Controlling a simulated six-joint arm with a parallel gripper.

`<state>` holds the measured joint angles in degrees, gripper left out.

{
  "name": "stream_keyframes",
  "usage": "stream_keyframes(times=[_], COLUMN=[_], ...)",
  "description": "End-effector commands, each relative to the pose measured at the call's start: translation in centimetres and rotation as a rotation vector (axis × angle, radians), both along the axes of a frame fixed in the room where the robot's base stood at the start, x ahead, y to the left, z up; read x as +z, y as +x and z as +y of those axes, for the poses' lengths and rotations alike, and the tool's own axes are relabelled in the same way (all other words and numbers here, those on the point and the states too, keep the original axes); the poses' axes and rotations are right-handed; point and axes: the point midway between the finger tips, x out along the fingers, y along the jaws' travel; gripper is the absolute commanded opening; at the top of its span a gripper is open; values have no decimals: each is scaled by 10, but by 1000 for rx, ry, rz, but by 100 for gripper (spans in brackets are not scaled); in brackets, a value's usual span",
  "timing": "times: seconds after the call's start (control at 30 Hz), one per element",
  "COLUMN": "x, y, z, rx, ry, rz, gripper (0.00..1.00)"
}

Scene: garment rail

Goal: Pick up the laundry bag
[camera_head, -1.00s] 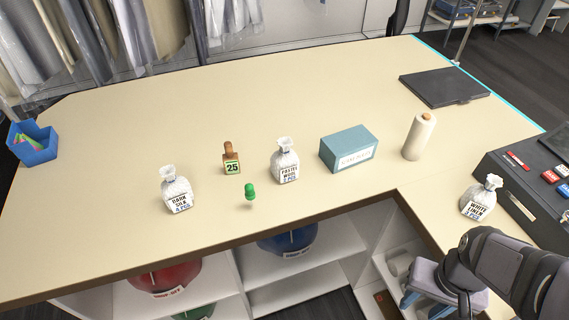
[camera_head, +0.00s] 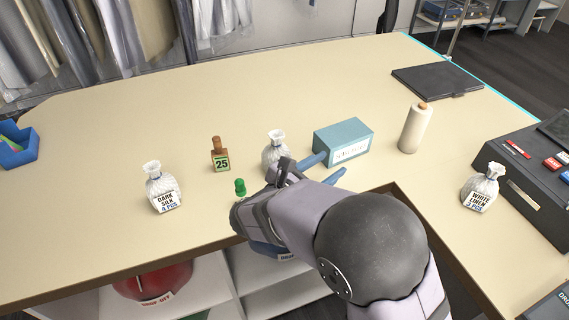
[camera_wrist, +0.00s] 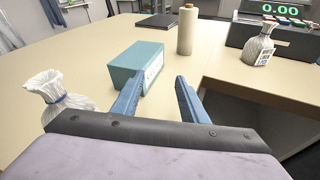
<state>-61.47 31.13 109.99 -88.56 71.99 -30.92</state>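Three white tied laundry bags stand on the counter. The one labelled dark silk (camera_head: 158,183) is at the left. The middle bag (camera_head: 275,147) is partly hidden behind my arm; its neck and side show at the left of the wrist view (camera_wrist: 55,92). The white linen bag (camera_head: 481,187) stands at the right, also at the upper right in the wrist view (camera_wrist: 258,46). My gripper (camera_head: 329,167) is open and empty above the counter's front edge, just right of the middle bag. Its two blue fingers in the wrist view (camera_wrist: 158,90) point toward a teal box.
The teal box (camera_head: 343,142) sits just beyond my fingers, with a cream roll (camera_head: 415,127) to its right. A stamp (camera_head: 220,155) and a green-topped object (camera_head: 239,187) stand left of my arm. A register (camera_head: 528,172) is at the far right.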

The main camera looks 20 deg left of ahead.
Motion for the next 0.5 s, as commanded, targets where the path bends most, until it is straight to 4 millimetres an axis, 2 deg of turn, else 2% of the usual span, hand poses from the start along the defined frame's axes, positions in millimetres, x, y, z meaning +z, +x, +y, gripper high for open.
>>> stream_keyframes(times=[0.03,0.1,0.2,0.33,0.5], x=[2,10,19,25,28], y=[-8,-19,-33,-45,-47], z=[39,77,115,141,146], rx=[103,207,307,374,387], ry=[-55,-111,-162,-195,-202], rz=[-48,-111,-177,-226,-239], gripper=[40,40,40,40,40])
